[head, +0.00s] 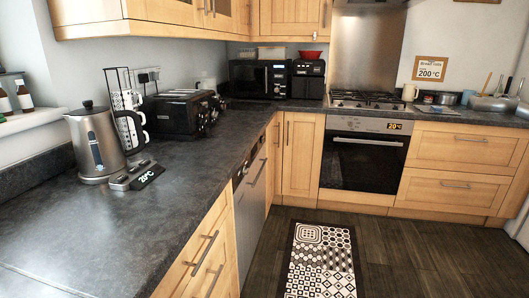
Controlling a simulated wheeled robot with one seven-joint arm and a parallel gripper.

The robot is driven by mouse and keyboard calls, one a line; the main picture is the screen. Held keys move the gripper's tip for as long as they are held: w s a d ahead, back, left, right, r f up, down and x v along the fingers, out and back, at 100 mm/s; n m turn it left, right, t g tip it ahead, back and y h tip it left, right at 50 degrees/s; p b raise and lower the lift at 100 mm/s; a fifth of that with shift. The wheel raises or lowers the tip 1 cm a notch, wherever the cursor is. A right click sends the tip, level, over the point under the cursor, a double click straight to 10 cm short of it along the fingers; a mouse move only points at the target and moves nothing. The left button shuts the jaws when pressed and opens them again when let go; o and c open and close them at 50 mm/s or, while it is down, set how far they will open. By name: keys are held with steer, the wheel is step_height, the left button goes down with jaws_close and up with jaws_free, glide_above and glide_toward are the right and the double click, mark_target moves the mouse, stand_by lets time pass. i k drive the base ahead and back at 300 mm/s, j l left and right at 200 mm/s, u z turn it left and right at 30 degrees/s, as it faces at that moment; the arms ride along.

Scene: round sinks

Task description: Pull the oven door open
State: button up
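The oven (364,150) is built into the wooden cabinets at the far side of the kitchen, below the gas hob. Its dark glass door (361,164) is shut. A horizontal metal handle (367,142) runs along the top of the door. A small display on the oven's control panel (370,125) reads "20°C". My gripper is not in this view.
A patterned mat (321,262) lies on the dark wooden floor before the oven. The floor (420,255) right of it is clear. A long dark counter (200,180) with a kettle (96,143) and toaster (183,112) runs along the left. Drawers (457,143) flank the oven's right.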

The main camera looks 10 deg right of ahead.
mark_target(352, 160)
steer(key=i+l+z, duration=0.4)
steer(key=i, duration=0.5)
steer(key=i+z, duration=0.35)
steer(key=i, duration=0.55)
steer(key=i+l+u, duration=0.1)
steer(key=i+u, duration=0.15)
steer(key=i, duration=0.35)
steer(key=i+l+u, duration=0.25)
steer(key=i, duration=0.35)
steer(key=i+l+u, duration=0.25)
steer(key=i, duration=0.35)
steer(key=i+l+u, duration=0.3)
steer(key=i+l, duration=0.15)
steer(key=i, duration=0.1)
